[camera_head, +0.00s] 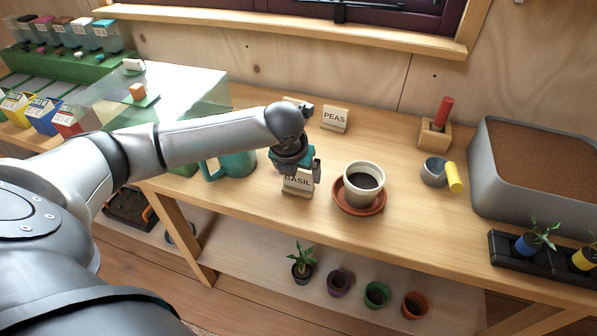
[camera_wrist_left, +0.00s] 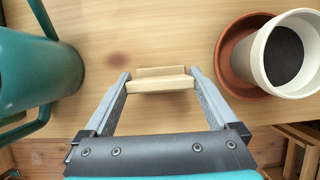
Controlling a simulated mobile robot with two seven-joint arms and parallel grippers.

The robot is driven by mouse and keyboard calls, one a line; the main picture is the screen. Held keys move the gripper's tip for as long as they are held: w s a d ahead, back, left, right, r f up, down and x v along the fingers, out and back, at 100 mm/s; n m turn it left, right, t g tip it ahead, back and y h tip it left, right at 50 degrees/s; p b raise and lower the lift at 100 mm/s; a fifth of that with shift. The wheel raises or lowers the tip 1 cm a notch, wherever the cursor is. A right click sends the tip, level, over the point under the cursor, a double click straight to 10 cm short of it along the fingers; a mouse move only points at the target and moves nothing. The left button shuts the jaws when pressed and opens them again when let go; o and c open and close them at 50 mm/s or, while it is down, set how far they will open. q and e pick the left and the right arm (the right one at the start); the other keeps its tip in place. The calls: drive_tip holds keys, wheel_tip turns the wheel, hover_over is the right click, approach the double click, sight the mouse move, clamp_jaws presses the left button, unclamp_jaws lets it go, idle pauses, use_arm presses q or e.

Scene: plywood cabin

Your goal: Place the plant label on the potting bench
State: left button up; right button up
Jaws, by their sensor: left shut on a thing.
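The plant label (camera_head: 297,185) reads "BASIL" and is a small pale board on a wooden foot. My left gripper (camera_head: 297,172) is shut on it from above, near the front edge of the potting bench (camera_head: 400,225). In the left wrist view the label (camera_wrist_left: 160,84) shows edge-on between the two fingertips of the gripper (camera_wrist_left: 160,82), over the bench top (camera_wrist_left: 150,40). I cannot tell whether its foot touches the wood. My right gripper is not in view.
A white pot (camera_head: 364,184) on a terracotta saucer (camera_head: 372,208) stands close right of the label. A teal watering can (camera_head: 236,163) stands close left. A "PEAS" label (camera_head: 335,118) stands behind. A small grey can (camera_head: 435,172) and grey soil bin (camera_head: 490,180) are farther right.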

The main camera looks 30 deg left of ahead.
use_arm(q)
drive_tip(key=shift+f, duration=0.1)
drive_tip(key=o, duration=1)
drive_tip(key=shift+r, duration=0.25)
drive_tip(key=p+v, duration=0.3)
drive_tip(key=v, duration=0.8)
drive_tip(key=shift+s+r, duration=0.2)
drive_tip(key=shift+r, duration=0.2)
